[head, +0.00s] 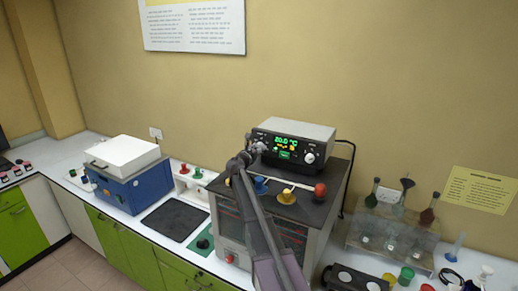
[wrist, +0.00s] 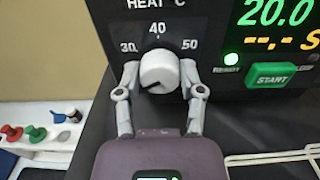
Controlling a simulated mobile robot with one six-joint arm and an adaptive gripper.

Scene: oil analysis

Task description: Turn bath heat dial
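The bath heat dial (wrist: 158,70) is a white round knob on the black front panel, with 30, 40 and 50 marked around it. Its dark pointer mark faces the lower left. My gripper (wrist: 160,76) has one fingertip at each side of the dial and looks shut on it; no clear gap shows. In the head view my gripper (head: 252,153) is at the left end of the bath's control unit (head: 300,132) and mostly hides this dial. The green display (head: 285,141) reads 20.0 °C.
Colored stoppers, including a red one (head: 320,189), stand on the bath top in front. A glassware rack (head: 390,236) is at right, a blue box (head: 130,185) at left.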

